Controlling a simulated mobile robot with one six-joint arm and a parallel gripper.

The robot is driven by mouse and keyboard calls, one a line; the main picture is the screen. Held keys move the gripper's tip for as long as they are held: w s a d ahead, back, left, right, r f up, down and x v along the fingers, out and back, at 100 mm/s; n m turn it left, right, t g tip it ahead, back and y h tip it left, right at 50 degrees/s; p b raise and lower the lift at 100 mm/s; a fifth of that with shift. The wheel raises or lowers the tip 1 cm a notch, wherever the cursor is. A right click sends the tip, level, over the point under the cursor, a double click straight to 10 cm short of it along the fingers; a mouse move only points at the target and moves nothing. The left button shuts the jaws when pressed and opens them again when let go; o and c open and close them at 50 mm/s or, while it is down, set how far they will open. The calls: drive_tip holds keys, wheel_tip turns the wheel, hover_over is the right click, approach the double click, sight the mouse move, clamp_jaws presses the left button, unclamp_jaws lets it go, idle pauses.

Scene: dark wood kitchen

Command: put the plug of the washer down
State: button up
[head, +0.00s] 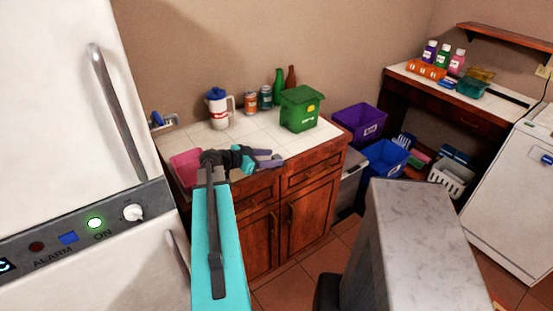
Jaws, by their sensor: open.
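My gripper (272,158) is at the end of my teal arm, over the front of the tiled counter. Its two greyish-purple fingers are apart and nothing shows between them. A white appliance (505,190), which looks like the washer, stands at the right edge, partly out of view. A wall outlet (544,71) is above it, with a dark cord (547,91) below. A small blue plug-like piece (158,118) is at a wall fitting behind the counter's left end. I cannot tell which, if either, is the washer's plug. My gripper is apart from both.
The counter (190,140) holds a white-and-blue jug (219,109), cans, bottles, a green bin (300,108) and a pink container (186,166). A white fridge (65,95) stands left. A marble-topped block (420,230) stands in front. Purple (361,121) and blue (385,164) bins are behind it.

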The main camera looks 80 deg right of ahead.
sight(277, 156)
drive_tip(key=shift+p+x, duration=0.7)
drive_tip(key=shift+x, duration=1.05)
drive_tip(key=shift+r, duration=0.1)
drive_tip(key=c, duration=1.2)
drive_tip(key=shift+r, duration=0.2)
drive_tip(key=shift+r+b, duration=1.65)
drive_tip(key=shift+r, duration=3.15)
